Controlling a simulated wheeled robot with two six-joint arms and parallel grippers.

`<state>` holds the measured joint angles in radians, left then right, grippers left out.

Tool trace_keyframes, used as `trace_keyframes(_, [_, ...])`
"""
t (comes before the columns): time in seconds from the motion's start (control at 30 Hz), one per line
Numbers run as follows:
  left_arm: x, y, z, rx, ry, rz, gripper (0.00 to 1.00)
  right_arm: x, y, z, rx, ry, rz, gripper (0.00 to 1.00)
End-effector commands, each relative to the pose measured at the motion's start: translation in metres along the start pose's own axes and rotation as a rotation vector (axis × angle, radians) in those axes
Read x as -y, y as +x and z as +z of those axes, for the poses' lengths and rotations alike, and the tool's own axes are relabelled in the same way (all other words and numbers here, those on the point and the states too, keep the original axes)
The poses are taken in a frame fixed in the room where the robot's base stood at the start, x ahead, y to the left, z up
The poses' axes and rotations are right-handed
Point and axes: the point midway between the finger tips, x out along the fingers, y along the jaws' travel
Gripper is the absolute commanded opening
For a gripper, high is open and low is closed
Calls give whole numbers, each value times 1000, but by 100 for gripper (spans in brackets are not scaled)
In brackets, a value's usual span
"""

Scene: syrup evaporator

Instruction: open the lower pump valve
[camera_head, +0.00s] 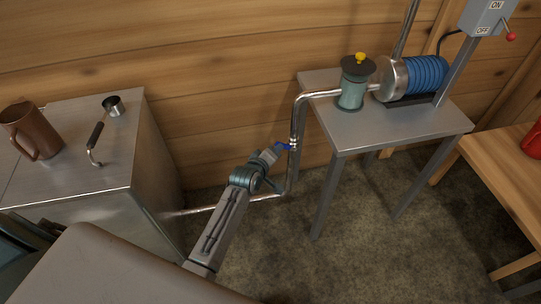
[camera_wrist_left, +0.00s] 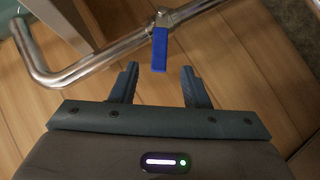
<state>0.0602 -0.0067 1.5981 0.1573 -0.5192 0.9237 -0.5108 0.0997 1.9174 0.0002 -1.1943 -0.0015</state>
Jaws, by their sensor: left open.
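The lower pump valve's blue lever (camera_head: 283,146) sits on the upright run of the silver pipe (camera_head: 296,117), left of the pump table. It sticks out crosswise to the pipe, toward my left gripper (camera_head: 270,155). In the left wrist view the blue lever (camera_wrist_left: 160,50) points down at the gripper. Its free end lies about level with and between the two fingertips of my left gripper (camera_wrist_left: 159,71). The fingers are open, with a gap on each side of the lever. My right gripper is not in view.
A grey metal table (camera_head: 385,128) carries a pump motor (camera_head: 425,75) and a teal filter canister (camera_head: 352,88). A metal cabinet (camera_head: 70,165) at left holds a brown jug (camera_head: 32,132) and a ladle (camera_head: 95,140). A wooden bench (camera_head: 505,180) stands at right.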

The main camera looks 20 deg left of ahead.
Motion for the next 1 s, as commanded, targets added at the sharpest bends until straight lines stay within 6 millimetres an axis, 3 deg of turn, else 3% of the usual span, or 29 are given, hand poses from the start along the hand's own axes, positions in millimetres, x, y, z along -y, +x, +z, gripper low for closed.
trace_keyframes(0.2, [0, -23, 0, 0, 1, -1, 42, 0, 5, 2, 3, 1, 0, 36])
trace_keyframes(0.5, [0, -26, 0, 0, 0, 0, 42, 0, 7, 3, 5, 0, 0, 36])
trace_keyframes(0.6, [4, -27, 2, 5, 11, -10, 24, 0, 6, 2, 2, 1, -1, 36])
trace_keyframes(0.73, [41, -44, 18, 54, 121, -96, 0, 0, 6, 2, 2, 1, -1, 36])
trace_keyframes(1.0, [145, -112, 60, 262, 487, -335, 0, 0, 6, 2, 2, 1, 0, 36])
